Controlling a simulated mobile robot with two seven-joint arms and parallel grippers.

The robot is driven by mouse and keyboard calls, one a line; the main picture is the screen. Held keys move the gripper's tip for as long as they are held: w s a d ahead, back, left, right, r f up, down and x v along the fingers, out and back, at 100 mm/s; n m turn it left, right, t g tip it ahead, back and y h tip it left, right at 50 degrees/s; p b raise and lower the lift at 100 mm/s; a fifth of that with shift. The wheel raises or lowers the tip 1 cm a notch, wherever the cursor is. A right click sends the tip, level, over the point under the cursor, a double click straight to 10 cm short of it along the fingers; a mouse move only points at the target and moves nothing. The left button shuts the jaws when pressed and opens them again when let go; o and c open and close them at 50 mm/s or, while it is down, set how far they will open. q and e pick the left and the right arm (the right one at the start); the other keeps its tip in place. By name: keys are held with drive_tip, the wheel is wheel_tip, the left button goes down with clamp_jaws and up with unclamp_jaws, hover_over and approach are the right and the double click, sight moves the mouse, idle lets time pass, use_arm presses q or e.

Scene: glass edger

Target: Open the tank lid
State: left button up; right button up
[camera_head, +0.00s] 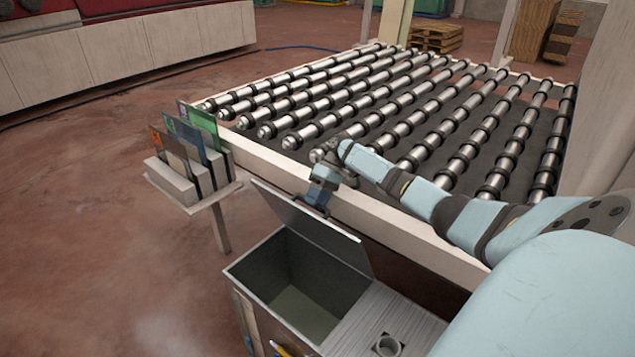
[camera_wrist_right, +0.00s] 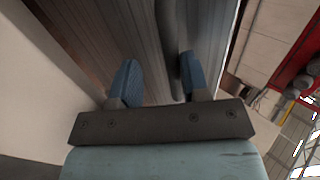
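The grey metal tank (camera_head: 300,308) stands at the lower middle of the head view. Its lid (camera_head: 318,238) is raised and tilted up along the far side, so the dark inside shows. My right gripper (camera_head: 316,203) is just behind the raised lid, near its upper edge. The right wrist view shows its two blue fingers (camera_wrist_right: 158,78) apart, with a dark bar-like strip between them, nearer the right finger. I cannot tell whether the fingers touch the lid. My left gripper is not in view.
A roller conveyor (camera_head: 400,110) stands behind the tank, its pale frame close to my right arm. A rack with upright coloured sheets (camera_head: 195,155) stands left of the tank. A ridged tray (camera_head: 385,320) adjoins the tank's right side. The floor at left is clear.

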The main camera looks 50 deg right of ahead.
drive_tip(key=shift+w+d+r, duration=0.1)
drive_tip(key=b+v, duration=0.1)
drive_tip(key=v, duration=1.2)
drive_tip(key=shift+d+r, duration=0.2)
drive_tip(key=shift+r, duration=0.05)
drive_tip(key=shift+f, duration=0.1)
